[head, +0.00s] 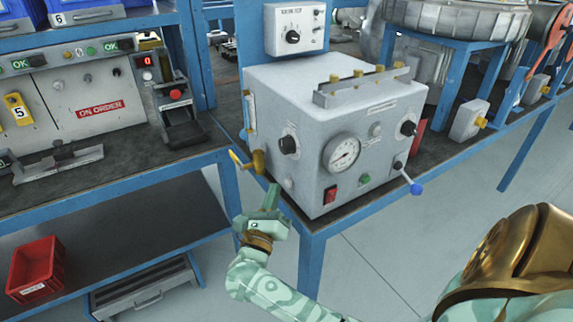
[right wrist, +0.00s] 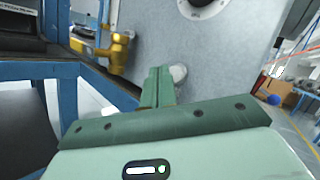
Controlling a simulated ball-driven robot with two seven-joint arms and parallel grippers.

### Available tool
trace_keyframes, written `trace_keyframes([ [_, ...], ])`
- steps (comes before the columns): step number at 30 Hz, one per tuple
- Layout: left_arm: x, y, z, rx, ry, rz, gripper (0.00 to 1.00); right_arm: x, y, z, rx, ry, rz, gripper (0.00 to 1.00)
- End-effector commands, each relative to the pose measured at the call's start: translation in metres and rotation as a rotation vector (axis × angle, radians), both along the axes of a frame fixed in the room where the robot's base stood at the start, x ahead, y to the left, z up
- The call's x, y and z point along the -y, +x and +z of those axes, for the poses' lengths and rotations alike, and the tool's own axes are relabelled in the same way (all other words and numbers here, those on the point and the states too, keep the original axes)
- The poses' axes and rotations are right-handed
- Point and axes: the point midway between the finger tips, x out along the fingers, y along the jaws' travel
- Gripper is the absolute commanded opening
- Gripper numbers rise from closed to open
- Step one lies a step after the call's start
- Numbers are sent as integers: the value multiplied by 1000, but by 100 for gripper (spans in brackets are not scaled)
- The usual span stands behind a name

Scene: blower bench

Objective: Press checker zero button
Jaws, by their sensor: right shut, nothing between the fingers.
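My right gripper (head: 271,192) is shut and empty, just left of and below this button. In the right wrist view its fingertips (right wrist: 160,74) appear beside the button's left edge; I cannot tell whether they touch. My left gripper is out of view.
A yellow-handled brass valve (head: 255,161) sticks out at the checker's left side, close to my right gripper. A blue-tipped lever (head: 414,187) juts out at the front right. A blue bench frame (head: 312,262) runs beneath. A red crate (head: 36,268) sits on the lower left shelf.

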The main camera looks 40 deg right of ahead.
Motion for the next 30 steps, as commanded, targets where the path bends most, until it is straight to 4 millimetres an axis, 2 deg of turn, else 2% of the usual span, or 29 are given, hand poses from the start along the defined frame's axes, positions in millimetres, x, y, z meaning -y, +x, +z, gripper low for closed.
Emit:
trace_keyframes([
  [9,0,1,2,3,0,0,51,9,-2,1,0,0,-1,0],
  [30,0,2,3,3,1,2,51,12,-3,1,-1,0,0,0],
])
